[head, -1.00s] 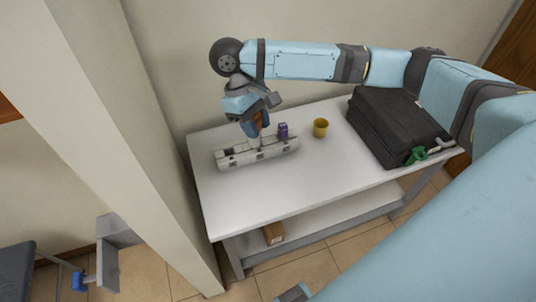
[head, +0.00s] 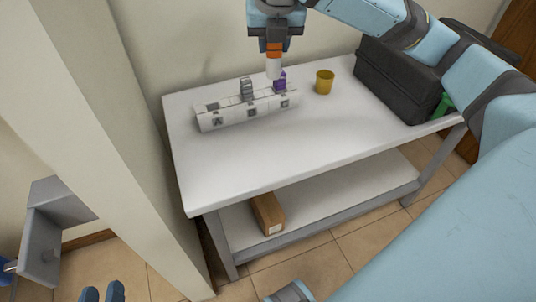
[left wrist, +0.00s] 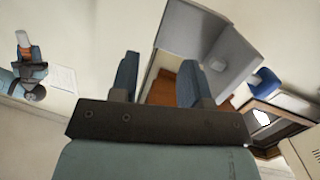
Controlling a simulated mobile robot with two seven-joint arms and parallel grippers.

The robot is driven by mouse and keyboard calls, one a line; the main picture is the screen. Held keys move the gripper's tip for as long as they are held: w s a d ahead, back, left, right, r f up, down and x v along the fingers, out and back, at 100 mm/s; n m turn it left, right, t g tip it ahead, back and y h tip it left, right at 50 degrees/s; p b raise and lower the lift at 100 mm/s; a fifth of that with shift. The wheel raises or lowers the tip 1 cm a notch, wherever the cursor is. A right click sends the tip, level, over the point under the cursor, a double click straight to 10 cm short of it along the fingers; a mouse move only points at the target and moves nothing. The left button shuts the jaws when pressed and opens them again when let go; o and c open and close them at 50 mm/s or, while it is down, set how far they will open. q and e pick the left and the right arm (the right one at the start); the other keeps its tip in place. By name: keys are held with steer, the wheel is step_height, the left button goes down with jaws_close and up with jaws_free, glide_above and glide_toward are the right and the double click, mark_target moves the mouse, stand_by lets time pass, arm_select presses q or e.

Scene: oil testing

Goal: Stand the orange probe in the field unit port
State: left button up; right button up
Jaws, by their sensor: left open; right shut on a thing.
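The orange probe (head: 274,67), with an orange upper part and a white lower part, hangs upright in my right gripper (head: 274,46), which is shut on it. The white field unit (head: 235,117) lies on the table with lettered front faces. A grey ribbed piece (head: 246,89) and a purple piece (head: 280,82) stand upright in it. The probe's lower end is just above and beside the purple piece; whether it touches anything is unclear. My left gripper (head: 103,293) is open and empty at the bottom left, and its spread fingers show in the left wrist view (left wrist: 158,80).
A yellow cup (head: 324,82) stands right of the unit. A black case (head: 395,82) fills the right end of the table (head: 215,165), with a green item (head: 443,104) beside it. A cardboard box (head: 268,214) sits on the lower shelf. The table front is clear.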

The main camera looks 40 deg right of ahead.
steer(key=shift+s+d+f+n+y+b, duration=0.15)
steer(key=shift+d+f+n+y+b, duration=0.2)
steer(key=shift+f+n+b, duration=0.4)
steer(key=shift+s+d+r+n+y+b, duration=0.2)
steer(key=shift+n+b, duration=0.3)
steer(key=shift+n, duration=0.45)
steer(key=shift+d+f, duration=0.1)
steer(key=shift+f, duration=0.25)
arm_select(q)
step_height(320, 180, up, 3)
steer(key=d+t+h+b, duration=0.2)
steer(key=t+h+b, duration=0.1)
steer(key=b, duration=0.1)
arm_select(e)
glide_above(278, 143)
step_height(278, 143, down, 8)
steer(key=f, duration=0.1)
step_height(278, 143, down, 10)
steer(key=b, duration=0.5)
arm_select(q)
step_height(278, 143, down, 7)
steer(key=d+m+g, duration=0.1)
steer(key=g, duration=0.2)
arm_select(e)
steer(key=o, duration=1)
steer(key=shift+f, duration=0.1)
steer(key=shift+c, duration=0.2)
